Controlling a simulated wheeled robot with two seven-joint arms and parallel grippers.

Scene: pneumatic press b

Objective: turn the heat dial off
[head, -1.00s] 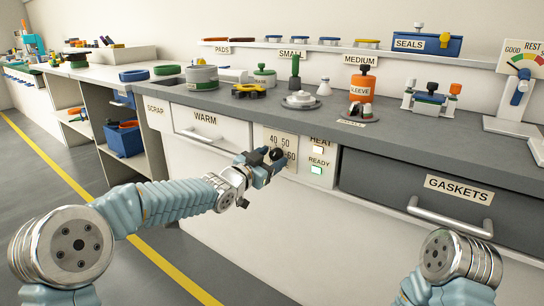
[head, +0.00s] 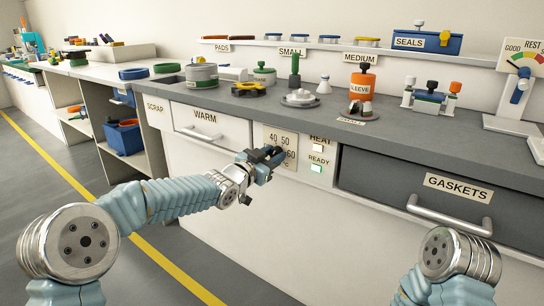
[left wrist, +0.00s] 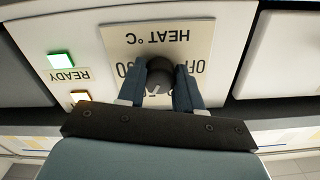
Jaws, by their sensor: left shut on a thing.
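The heat dial is a dark round knob (left wrist: 160,70) on a cream plate (left wrist: 118,38) lettered "HEAT °C", upside down in the left wrist view. "OFF" shows right of the knob there, partly covered by a finger. My left gripper (left wrist: 160,90) is shut on the knob, one finger on each side. A small pale mark shows on the knob's lower part; I cannot tell which number it points at. In the head view my left gripper (head: 270,158) is at the dial plate (head: 283,138) and largely hides the knob. My right gripper is out of view.
The green READY lamp (head: 316,168) and the pale HEAT lamp (head: 318,148) are lit right of the dial. The WARM drawer (head: 215,128) is left, the dark GASKETS drawer (head: 390,185) right, with a projecting handle (head: 450,222). Parts stand on the counter above.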

